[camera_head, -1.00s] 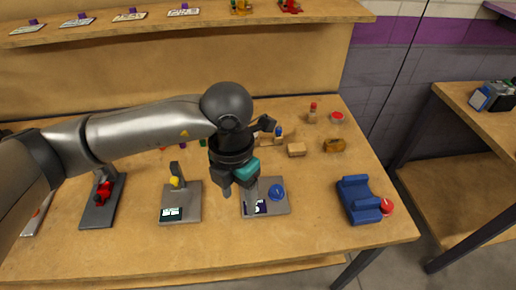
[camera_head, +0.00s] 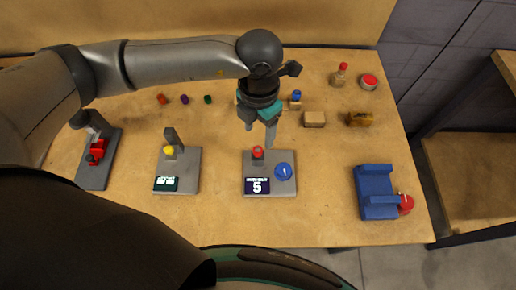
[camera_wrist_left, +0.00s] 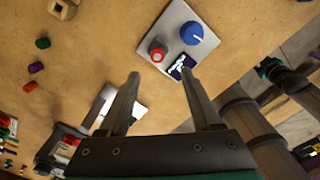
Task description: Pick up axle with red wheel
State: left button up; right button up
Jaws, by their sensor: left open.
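No part is clearly an axle with a red wheel. A pale upright piece with a red top (camera_head: 340,76) stands at the back right, with a round red piece (camera_head: 369,81) beside it. A short red-topped post (camera_head: 258,152) stands on the grey plate marked 5 (camera_head: 275,188); that post also shows in the left wrist view (camera_wrist_left: 157,51). My left gripper (camera_head: 260,136) is open and empty, pointing down just behind this post. In the left wrist view its fingers (camera_wrist_left: 160,76) have nothing between them. My right gripper is not in view.
A blue dial (camera_head: 283,171) shares the plate. A plate with a yellow knob (camera_head: 169,152) and one with a red part (camera_head: 96,151) stand left. A blue block-shaped fixture (camera_head: 373,192) with a red dial (camera_head: 405,203) stands right. Wooden blocks (camera_head: 314,119) lie behind.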

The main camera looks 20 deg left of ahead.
aim_at(258, 150)
pick_arm(q)
notch_tip(258, 150, down, 8)
jog(key=shift+w+a+f, duration=0.15)
jog(key=shift+f, duration=0.1)
jog(key=shift+c, duration=0.3)
grip_shut()
dwell(0.3)
